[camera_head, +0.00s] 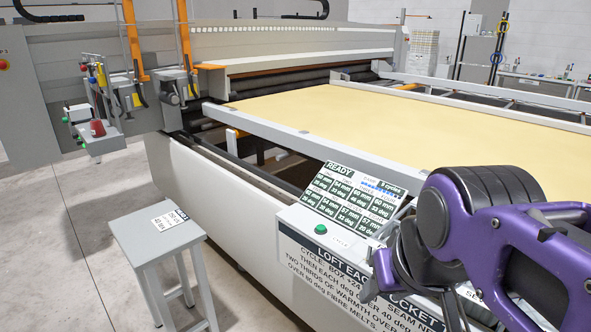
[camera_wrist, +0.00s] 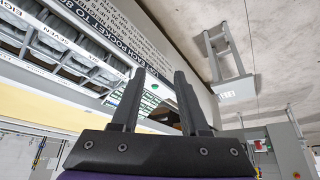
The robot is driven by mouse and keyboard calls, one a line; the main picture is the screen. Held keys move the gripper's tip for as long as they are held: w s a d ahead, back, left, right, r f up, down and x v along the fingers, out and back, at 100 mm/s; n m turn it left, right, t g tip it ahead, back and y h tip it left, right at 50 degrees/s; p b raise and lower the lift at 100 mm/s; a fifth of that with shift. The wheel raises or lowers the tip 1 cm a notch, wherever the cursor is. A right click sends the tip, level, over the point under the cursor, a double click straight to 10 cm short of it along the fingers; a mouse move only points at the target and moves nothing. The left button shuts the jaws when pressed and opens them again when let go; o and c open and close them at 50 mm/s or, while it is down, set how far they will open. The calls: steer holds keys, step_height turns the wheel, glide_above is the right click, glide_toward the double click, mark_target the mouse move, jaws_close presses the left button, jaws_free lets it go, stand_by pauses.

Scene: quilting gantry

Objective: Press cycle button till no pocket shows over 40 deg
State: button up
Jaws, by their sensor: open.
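The green cycle button (camera_head: 320,229) sits on the white ledge below the pocket display, beside the word CYCLE. It also shows in the wrist view (camera_wrist: 155,86), in line between my fingertips but beyond them. The pocket display (camera_head: 347,199) reads READY and "9 cycles" or similar. Its green tiles give mm and deg values; several look to be in the 20s and 30s, but the print is too small to read surely. My gripper (camera_wrist: 160,73) is open and empty, to the right of the button and apart from it. My purple arm partly covers the ledge's right end.
A lettered instruction board (camera_head: 345,272) runs along the machine front. A grey stool (camera_head: 158,232) with a label card stands on open floor at left. The quilting bed (camera_head: 400,125) with yellow fabric lies behind a metal rail. A control box with a red knob (camera_head: 98,128) is at far left.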

jaws_close()
stand_by(1.7)
